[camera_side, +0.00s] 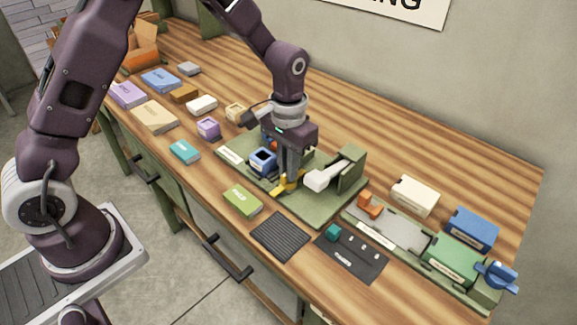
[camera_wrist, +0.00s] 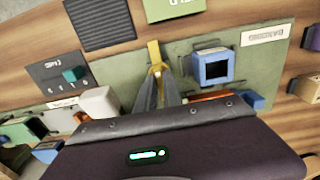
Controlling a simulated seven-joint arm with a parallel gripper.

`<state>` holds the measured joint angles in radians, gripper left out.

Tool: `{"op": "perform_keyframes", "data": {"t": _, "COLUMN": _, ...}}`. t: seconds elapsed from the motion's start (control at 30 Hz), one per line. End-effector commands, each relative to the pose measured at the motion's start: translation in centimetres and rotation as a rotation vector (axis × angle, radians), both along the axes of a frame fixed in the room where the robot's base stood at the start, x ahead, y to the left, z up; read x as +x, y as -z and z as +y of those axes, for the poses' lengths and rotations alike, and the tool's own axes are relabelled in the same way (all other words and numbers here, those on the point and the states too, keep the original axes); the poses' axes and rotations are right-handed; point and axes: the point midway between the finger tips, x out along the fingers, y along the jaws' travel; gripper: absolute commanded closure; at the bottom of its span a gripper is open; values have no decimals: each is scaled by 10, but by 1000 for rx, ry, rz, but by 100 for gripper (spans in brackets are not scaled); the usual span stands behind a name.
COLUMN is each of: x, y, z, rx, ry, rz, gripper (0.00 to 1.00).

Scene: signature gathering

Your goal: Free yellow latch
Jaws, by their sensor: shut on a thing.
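The yellow latch (camera_side: 287,184) is on the green base plate (camera_side: 310,209), near its front edge. It also shows in the wrist view (camera_wrist: 155,55), upright in the picture between the tips of my gripper. My gripper (camera_side: 288,178) points down over the plate, its fingers shut on the latch; in the wrist view the fingertips (camera_wrist: 157,70) meet at it. A blue open-topped box (camera_side: 263,161) stands on the plate just left of the fingers. A white block-like part (camera_side: 322,177) sits to the right of the latch, against a green upright.
A ribbed black mat (camera_side: 281,236) and a dark panel with a teal knob (camera_side: 333,233) lie in front. A green box (camera_side: 242,199) is at front left. Right of the plate stand an orange part (camera_side: 370,204), a white box (camera_side: 413,196) and a blue box (camera_side: 470,229).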

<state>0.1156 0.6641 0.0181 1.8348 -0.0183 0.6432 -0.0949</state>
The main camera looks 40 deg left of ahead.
Motion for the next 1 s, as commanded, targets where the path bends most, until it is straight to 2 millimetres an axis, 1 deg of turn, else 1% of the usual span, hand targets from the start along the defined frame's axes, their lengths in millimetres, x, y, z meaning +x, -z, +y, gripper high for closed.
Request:
{"op": "perform_keyframes", "data": {"t": 0.4, "x": 1, "y": -1, "z": 0, "rx": -1, "ry": -10, "rz": -2, "gripper": 100}}
{"op": "perform_keyframes", "data": {"t": 0.43, "x": 1, "y": -1, "z": 0, "rx": -1, "ry": -10, "rz": -2, "gripper": 87}}
{"op": "perform_keyframes", "data": {"t": 0.53, "x": 1, "y": -1, "z": 0, "rx": -1, "ry": -9, "rz": -2, "gripper": 68}}
{"op": "perform_keyframes", "data": {"t": 0.83, "x": 0, "y": -1, "z": 0, "rx": 0, "ry": -7, "rz": -1, "gripper": 67}}
{"op": "perform_keyframes", "data": {"t": 0.87, "x": 1, "y": -3, "z": 0, "rx": -1, "ry": -7, "rz": -3, "gripper": 67}}
{"op": "perform_keyframes", "data": {"t": 0.93, "x": 1, "y": -14, "z": 0, "rx": -1, "ry": -7, "rz": -5, "gripper": 67}}
{"op": "perform_keyframes", "data": {"t": 1.0, "x": 1, "y": -30, "z": 0, "rx": -1, "ry": -7, "rz": -7, "gripper": 67}}
